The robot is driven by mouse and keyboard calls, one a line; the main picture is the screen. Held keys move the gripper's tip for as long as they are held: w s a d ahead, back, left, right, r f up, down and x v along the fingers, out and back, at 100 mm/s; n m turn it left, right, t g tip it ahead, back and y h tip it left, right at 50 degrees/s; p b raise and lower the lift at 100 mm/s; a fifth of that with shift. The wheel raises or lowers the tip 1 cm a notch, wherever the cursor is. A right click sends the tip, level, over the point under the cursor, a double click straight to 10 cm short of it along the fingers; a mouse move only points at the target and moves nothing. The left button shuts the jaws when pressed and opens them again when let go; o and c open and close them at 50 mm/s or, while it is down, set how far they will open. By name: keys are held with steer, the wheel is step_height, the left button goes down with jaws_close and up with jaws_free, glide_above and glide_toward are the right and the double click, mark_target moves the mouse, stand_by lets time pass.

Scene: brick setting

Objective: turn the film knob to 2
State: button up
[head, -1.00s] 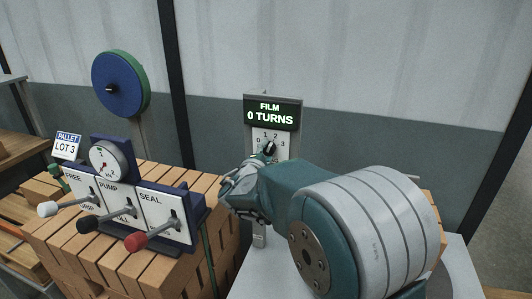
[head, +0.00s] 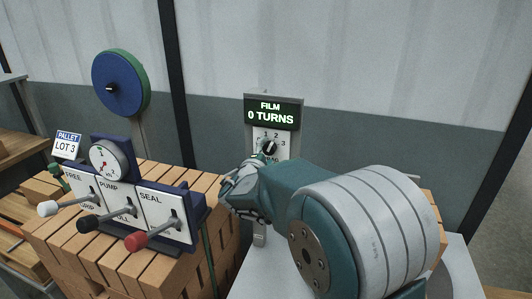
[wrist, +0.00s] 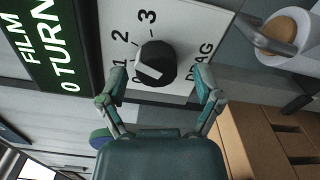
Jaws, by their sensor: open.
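The film knob (wrist: 156,62) is black with a white pointer. In the wrist view the pointer aims toward the 0 side of its white dial plate (wrist: 185,22), marked 0 to 3 and DRAG. The film display (head: 271,112) above reads 0 TURNS. My gripper (wrist: 160,78) is open, with one fingertip on either side of the knob's near edge; I cannot tell whether they touch it. In the head view the knob (head: 269,147) shows just beyond my gripper, and my arm hides the lower plate.
A control box with FREE, PUMP and SEAL levers (head: 136,241) and a round gauge (head: 108,161) stands left on stacked bricks (head: 165,265). A blue disc (head: 117,84) stands behind. A roll (wrist: 285,32) is at the wrist view's upper right.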

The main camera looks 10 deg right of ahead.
steer(key=shift+s+a, duration=0.1)
steer(key=v, duration=1.1)
steer(key=shift+s+a, duration=0.25)
steer(key=shift+s, duration=0.1)
steer(key=shift+d, duration=0.1)
steer(key=s+d+f+m+g, duration=0.2)
steer(key=s+d+m+g, duration=0.7)
steer(key=s+d, duration=0.4)
steer(key=s+a+f+m+y, duration=0.1)
steer(key=s+a+m+y, duration=0.2)
steer(key=s, duration=0.3)
steer(key=s+a+f+m+g+y, duration=0.1)
steer(key=s+a+f+m+y, duration=0.1)
steer(key=s+y, duration=0.4)
steer(key=shift+s+a+m, duration=0.5)
steer(key=shift+s+a, duration=0.35)
steer(key=shift+a, duration=0.05)
